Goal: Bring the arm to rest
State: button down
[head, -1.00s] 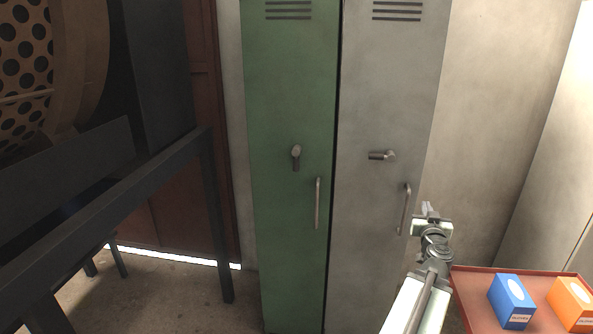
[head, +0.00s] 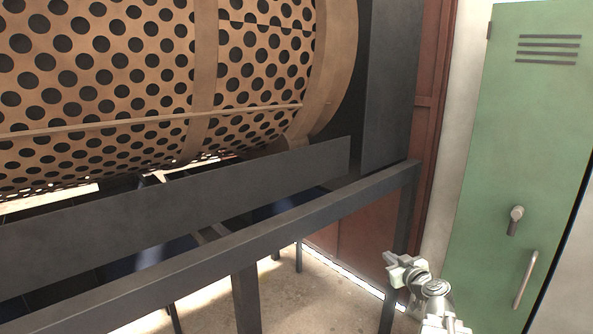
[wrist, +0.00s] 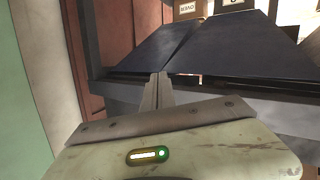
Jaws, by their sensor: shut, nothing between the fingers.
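My gripper (head: 397,265) shows at the lower right of the head view, in front of the drum's frame and left of the green locker. In the wrist view its fingers (wrist: 159,78) are together, with nothing between them. The arm reaches up from the bottom edge of the head view, and its lower part is out of the picture.
The perforated trommel drum (head: 150,75) fills the upper left. Its dark steel frame (head: 225,245) runs across the front, close to my gripper. The green locker (head: 525,150) stands shut at right. Dark sloping panels (wrist: 215,50) show in the wrist view. Some floor (head: 300,300) is clear.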

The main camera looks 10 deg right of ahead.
jog(key=s+a+f+n+g+y, duration=0.1)
jog(key=s+a+f+n+g, duration=0.2)
jog(key=a, duration=0.7)
jog(key=s+a+f+g+y, duration=0.1)
jog(key=a+f+g+y, duration=0.3)
jog(key=a, duration=0.6)
jog(key=s+a+f+n+g+h, duration=0.15)
jog(key=a+f, duration=0.35)
jog(key=a, duration=0.5)
jog(key=s+d+f+m+g+h, duration=0.4)
jog(key=s+d+f+m+g, duration=0.2)
jog(key=s, duration=0.6)
jog(key=shift+d+m+g, duration=0.45)
jog(key=shift+d+m, duration=0.25)
jog(key=shift+m, duration=0.05)
jog(key=shift+h, duration=0.25)
